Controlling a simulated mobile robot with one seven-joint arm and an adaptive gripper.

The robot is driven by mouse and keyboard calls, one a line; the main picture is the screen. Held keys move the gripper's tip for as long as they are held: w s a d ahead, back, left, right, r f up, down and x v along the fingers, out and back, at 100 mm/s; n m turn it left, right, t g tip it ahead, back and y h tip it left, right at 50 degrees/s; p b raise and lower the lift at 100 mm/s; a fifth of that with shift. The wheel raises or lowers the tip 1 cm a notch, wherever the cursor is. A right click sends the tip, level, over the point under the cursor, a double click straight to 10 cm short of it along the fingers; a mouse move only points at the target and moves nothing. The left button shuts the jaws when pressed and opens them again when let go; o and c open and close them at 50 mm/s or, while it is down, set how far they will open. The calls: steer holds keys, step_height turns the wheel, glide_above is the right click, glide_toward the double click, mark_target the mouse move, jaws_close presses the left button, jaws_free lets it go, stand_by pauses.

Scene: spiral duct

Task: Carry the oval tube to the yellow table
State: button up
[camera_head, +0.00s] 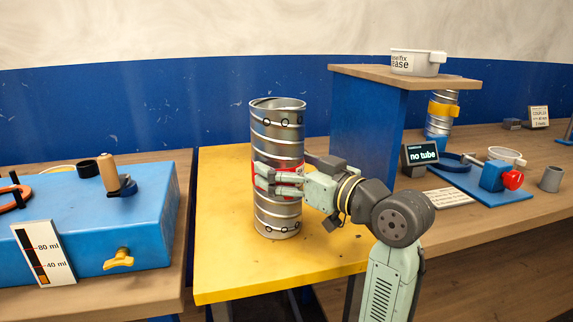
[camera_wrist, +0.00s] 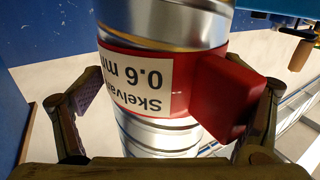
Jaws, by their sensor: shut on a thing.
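The oval tube (camera_head: 277,135) is a tall, ribbed, shiny metal duct standing upright over the yellow table (camera_head: 225,235). Its lower end appears at the tabletop, but I cannot tell whether it touches. My gripper (camera_head: 275,180) reaches in from the right and is shut on the tube around mid-height, at a red band. In the wrist view the gripper (camera_wrist: 178,95) has a finger on each side of the tube (camera_wrist: 165,25). The red band (camera_wrist: 195,85) carries an upside-down label and a red block beside the right finger. The contact surfaces are partly hidden.
A blue box (camera_head: 90,225) with a level gauge stands left, across a narrow gap. Right of the tube stands a raised blue stand (camera_head: 365,120) with a white tub (camera_head: 417,62) on top. A "no tube" display (camera_head: 420,154) and blue fixture (camera_head: 492,176) stand beyond it. The yellow front area is clear.

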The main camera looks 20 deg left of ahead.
steer(key=shift+f, duration=0.15)
steer(key=o, duration=1.3)
steer(key=shift+o, duration=0.2)
steer(key=shift+d+r, duration=0.1)
steer(key=shift+r, duration=0.15)
steer(key=b+v, duration=0.2)
steer(key=v, duration=0.9)
steer(key=shift+s+d, duration=0.2)
steer(key=shift+d, duration=0.15)
steer(key=shift+d+f, duration=0.1)
steer(key=shift+f, duration=0.05)
